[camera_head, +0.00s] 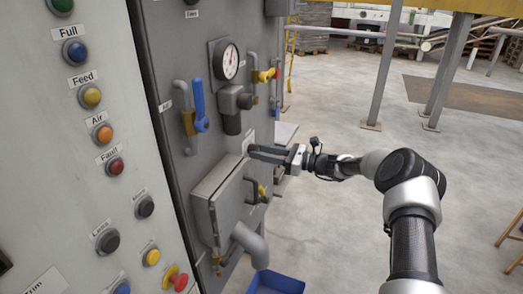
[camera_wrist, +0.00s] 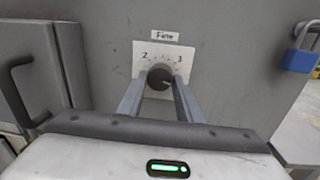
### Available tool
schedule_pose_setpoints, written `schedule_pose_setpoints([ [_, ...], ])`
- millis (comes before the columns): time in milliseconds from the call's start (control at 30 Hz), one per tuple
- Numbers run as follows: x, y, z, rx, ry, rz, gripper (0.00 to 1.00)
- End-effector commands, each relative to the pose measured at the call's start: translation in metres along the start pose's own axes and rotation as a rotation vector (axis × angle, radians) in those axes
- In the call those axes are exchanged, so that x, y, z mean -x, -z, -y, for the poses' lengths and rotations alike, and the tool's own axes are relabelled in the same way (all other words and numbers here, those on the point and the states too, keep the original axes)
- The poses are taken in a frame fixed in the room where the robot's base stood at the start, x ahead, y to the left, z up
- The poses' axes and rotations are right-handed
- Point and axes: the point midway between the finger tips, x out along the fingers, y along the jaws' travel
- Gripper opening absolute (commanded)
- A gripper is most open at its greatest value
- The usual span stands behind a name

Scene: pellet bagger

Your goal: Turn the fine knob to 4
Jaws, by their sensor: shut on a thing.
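The fine knob (camera_wrist: 160,77) is a small dark round knob on a white dial plate (camera_wrist: 184,54), under a label reading "Fine" in the wrist view. The figures 2 at upper left and 3 at upper right show on the plate; its lower part is hidden by the knob and fingers. I cannot read the knob's pointer surely. My gripper (camera_wrist: 160,90) has one finger on each side of the knob and is shut on it. In the head view my gripper (camera_head: 252,152) reaches the grey panel from the right, and the knob is hidden there.
A grey box (camera_head: 222,200) with a handle juts out just below my gripper. A blue padlock (camera_wrist: 301,62) hangs to the right of the dial. A gauge (camera_head: 229,62), a blue lever (camera_head: 199,103) and several buttons are on the machine. The floor at right is mostly open.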

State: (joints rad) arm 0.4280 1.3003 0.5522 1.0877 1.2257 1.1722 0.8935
Motion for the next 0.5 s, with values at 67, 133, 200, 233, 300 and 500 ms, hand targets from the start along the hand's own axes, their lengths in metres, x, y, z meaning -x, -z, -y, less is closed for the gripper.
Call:
schedule_pose_setpoints([
  [67, -0.0002, -0.0006, -0.0013, -0.073, -0.002, 0.005, 0.1],
  [133, -0.0002, -0.0003, -0.0015, -0.138, -0.001, 0.009, 0.1],
  [200, -0.0002, -0.0001, -0.0017, -0.202, 0.0, 0.014, 0.1],
  [233, -0.0002, -0.0001, -0.0018, -0.229, 0.0, 0.015, 0.1],
  [300, -0.0002, -0.0001, -0.0019, -0.289, 0.001, 0.019, 0.1],
  [500, -0.0002, -0.0001, -0.0022, -0.433, 0.003, 0.029, 0.1],
])
